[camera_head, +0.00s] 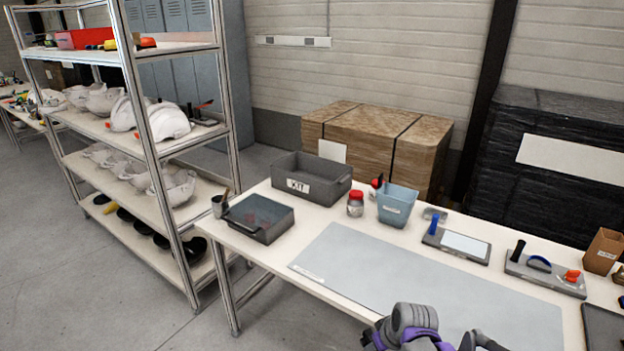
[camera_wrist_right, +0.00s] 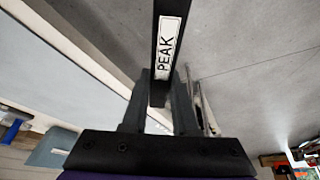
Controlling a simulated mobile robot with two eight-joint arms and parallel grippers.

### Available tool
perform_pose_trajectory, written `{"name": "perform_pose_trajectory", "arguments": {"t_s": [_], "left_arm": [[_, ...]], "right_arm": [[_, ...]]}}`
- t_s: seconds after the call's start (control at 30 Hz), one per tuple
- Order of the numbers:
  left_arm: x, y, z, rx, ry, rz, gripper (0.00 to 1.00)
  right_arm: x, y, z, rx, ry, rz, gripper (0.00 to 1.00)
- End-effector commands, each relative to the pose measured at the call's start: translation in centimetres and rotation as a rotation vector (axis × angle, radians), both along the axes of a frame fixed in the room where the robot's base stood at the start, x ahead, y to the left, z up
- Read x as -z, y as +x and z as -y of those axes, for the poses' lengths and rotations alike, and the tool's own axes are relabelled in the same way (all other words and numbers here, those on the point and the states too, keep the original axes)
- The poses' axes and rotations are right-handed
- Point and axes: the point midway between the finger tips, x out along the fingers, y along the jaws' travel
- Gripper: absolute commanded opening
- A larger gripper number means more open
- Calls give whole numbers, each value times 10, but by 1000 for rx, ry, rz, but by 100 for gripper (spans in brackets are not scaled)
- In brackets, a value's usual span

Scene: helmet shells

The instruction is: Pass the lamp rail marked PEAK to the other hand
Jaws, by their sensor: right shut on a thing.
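The lamp rail (camera_wrist_right: 158,90) is a dark narrow bar with a white label reading PEAK in the right wrist view. It runs from the top edge down between the fingers of my right gripper (camera_wrist_right: 160,75), which is shut on it. The rail's far end is cut off by the top of that view. In the head view the rail cannot be made out; only grey and purple parts of my own arm show at the bottom edge. My left gripper is not in view.
The table bears a grey mat (camera_head: 400,290), a grey bin labelled KIT (camera_head: 325,190), a dark tray (camera_head: 262,235), a blue bin (camera_head: 397,207), a red-lidded jar (camera_head: 355,205) and tool boards (camera_head: 545,275). A shelf (camera_head: 185,240) with helmet shells stands left. The mat's visible part is clear.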

Motion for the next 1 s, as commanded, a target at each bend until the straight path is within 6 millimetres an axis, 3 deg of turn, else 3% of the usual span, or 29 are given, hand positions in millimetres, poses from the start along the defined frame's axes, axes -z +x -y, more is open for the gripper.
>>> {"name": "perform_pose_trajectory", "arguments": {"t_s": [0.03, 0.23, 0.57, 0.77, 1.0], "left_arm": [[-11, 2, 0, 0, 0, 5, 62], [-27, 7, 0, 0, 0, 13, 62], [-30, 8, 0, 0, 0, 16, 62], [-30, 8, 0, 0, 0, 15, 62], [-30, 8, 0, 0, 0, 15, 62]], "right_arm": [[5, 1, 3, 69, 0, 3, 0], [29, -3, 16, 304, -1, 3, 0], [38, -7, 20, 394, 0, -1, 0], [24, 4, 0, 298, 1, 0, 0], [-13, 35, -51, 49, 0, -1, 0]]}}
